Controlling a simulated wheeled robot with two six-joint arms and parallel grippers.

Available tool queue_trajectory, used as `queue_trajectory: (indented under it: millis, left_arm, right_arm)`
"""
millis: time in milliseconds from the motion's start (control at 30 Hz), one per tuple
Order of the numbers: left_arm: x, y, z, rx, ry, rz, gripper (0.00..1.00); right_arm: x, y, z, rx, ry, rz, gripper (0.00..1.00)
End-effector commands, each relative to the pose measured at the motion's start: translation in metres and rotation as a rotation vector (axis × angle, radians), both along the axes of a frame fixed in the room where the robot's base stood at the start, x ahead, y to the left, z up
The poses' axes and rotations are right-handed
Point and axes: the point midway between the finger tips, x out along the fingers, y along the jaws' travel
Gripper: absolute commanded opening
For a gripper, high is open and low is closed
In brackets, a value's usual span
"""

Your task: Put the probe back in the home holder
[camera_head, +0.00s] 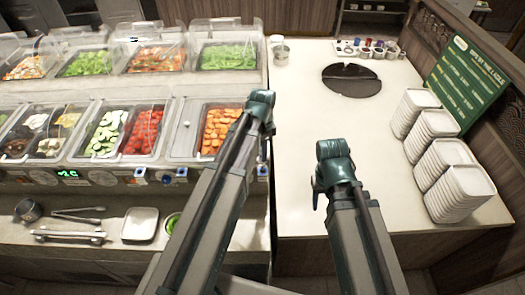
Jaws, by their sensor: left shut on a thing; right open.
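My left gripper (262,128) is over the right end of the food counter, near the orange food pan. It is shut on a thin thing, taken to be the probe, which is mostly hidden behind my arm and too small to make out. My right gripper (318,192) is open and empty over the white counter, its fingers partly hidden by its wrist. I cannot pick out the home holder for certain. A row of sauce wells (370,50) with small coloured items stands at the back of the white counter.
Stacked white trays (436,145) and a green sign (466,82) are at right. Tongs (70,237) lie front left.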

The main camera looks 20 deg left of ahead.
Motion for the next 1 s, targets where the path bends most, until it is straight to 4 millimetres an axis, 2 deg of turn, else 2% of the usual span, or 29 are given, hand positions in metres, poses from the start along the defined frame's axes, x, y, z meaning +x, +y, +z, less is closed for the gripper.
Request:
queue_trajectory:
  millis: [467,1000]
  left_arm:
    - [0.000,0.000,-0.003,0.000,0.000,0.000,0.00]
    - [0.000,0.000,-0.015,0.000,0.000,0.000,0.00]
  right_arm:
    - [0.000,0.000,-0.003,0.000,0.000,0.000,0.50]
    - [0.000,0.000,-0.015,0.000,0.000,0.000,0.50]
